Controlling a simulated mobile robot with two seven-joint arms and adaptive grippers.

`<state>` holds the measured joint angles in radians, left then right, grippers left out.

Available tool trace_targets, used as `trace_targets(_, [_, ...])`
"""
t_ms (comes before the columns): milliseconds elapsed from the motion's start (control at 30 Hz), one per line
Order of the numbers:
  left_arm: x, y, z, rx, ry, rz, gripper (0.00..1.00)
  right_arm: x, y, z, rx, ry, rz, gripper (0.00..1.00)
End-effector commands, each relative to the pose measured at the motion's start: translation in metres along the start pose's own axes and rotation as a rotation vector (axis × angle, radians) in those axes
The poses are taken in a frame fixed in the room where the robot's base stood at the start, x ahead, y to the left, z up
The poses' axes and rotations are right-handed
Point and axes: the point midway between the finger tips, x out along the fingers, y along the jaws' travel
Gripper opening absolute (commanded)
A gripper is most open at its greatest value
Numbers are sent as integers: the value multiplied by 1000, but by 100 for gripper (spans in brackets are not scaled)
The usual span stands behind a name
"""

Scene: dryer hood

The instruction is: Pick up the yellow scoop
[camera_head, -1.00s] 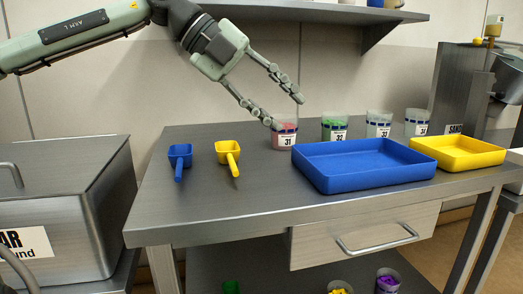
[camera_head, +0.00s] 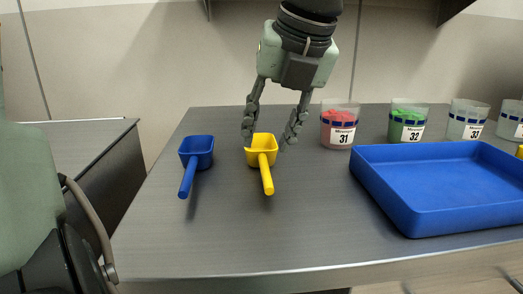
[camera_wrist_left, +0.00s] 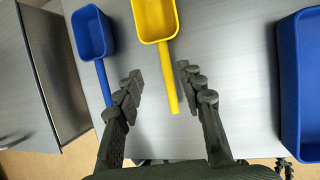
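The yellow scoop (camera_head: 263,150) rests on the metal table, its handle pointing toward the table's front edge. It also shows in the left wrist view (camera_wrist_left: 157,22), with its handle end between the fingertips. My left gripper (camera_head: 270,138) is open and empty, pointing down over the scoop, one finger to each side. In the left wrist view the open fingers (camera_wrist_left: 158,82) stand apart from the handle, with space on both sides. I cannot tell their exact height above it. My right gripper does not show in these views.
A blue scoop (camera_head: 197,152) lies just left of the yellow one. A blue tray (camera_head: 420,218) stands to the right. Labelled cups, such as cup 31 (camera_head: 339,128) and cup 32 (camera_head: 406,125), line the back. The table front is clear.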

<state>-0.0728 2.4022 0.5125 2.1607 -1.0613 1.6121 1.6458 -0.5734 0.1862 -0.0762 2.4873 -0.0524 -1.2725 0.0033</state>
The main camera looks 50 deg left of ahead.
Motion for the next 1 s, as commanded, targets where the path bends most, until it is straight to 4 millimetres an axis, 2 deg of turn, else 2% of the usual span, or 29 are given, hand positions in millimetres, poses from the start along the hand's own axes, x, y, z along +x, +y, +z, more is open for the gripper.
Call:
trace_targets(400, [54, -8, 2, 0, 4, -4, 39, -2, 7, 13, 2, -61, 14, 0])
trace_targets(667, [57, -8, 2, 0, 1, -5, 39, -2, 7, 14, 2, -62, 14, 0])
trace_targets(1000, [56, -8, 3, 0, 1, -5, 0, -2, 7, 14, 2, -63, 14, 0])
